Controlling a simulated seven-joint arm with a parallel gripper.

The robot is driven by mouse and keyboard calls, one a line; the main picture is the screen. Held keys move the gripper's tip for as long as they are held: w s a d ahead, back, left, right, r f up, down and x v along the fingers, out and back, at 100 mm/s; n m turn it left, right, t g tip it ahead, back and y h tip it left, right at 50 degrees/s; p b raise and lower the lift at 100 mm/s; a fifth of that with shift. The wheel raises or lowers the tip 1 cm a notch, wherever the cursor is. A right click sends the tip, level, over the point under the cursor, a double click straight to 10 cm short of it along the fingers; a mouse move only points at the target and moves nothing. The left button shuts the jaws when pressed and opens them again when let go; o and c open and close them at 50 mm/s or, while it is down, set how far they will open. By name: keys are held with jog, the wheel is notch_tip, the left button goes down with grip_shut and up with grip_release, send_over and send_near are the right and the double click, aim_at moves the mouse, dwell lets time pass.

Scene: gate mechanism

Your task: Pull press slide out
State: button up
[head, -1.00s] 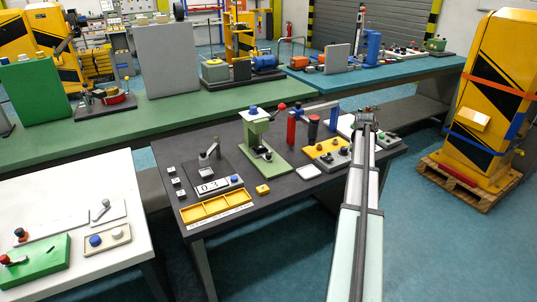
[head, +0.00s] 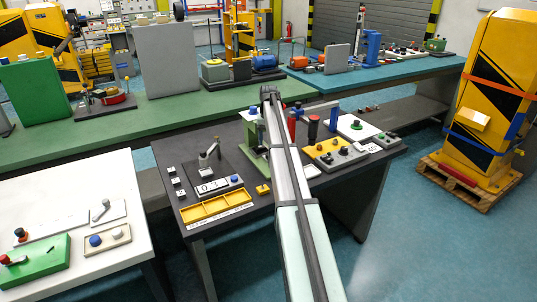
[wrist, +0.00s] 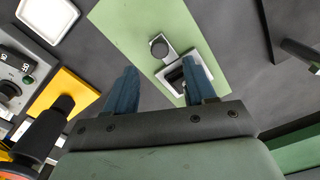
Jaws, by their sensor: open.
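The green press (head: 253,130) stands on the dark table in the head view, largely hidden behind my arm. In the wrist view its flat green base (wrist: 135,28) lies below my gripper. A dark block sits beside the knob, partly behind the right finger. My gripper (wrist: 160,64) is open and empty, its two blue fingers on either side of the knob's line. Whether they touch anything cannot be told. In the head view my gripper (head: 268,93) is seen only from behind.
A counter box (head: 212,187) and yellow tray (head: 215,206) lie to the left. A white dish (wrist: 50,15) is nearby.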

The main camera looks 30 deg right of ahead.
aim_at(263, 152)
jog(key=shift+f, duration=3.7)
grip_shut()
